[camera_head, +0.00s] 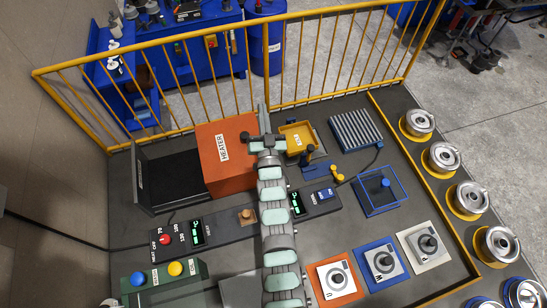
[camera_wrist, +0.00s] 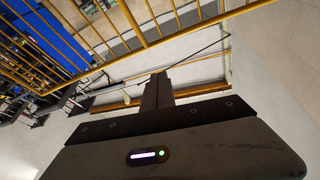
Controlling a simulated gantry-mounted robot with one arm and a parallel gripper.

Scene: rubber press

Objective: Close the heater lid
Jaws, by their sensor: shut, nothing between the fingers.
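The orange heater block (camera_head: 222,176) with the label HEATER stands near the back left of the platform in the head view. A black open bay (camera_head: 172,178) with an upright dark panel (camera_head: 141,184) lies to its left. I cannot tell which part is the lid's edge. My gripper (camera_head: 264,122) is at the right side of the orange block, pointing towards the back railing; whether it touches the block is unclear. In the wrist view my gripper (camera_wrist: 158,90) shows its dark fingers together and empty. The heater is not in the wrist view.
A yellow railing (camera_head: 225,48) runs behind the platform. A yellow tray (camera_head: 297,137) and a ribbed grey plate (camera_head: 355,130) lie right of my gripper. A control panel with a red button (camera_head: 165,239) is in front of the heater. Several metal moulds (camera_head: 441,157) line the right.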

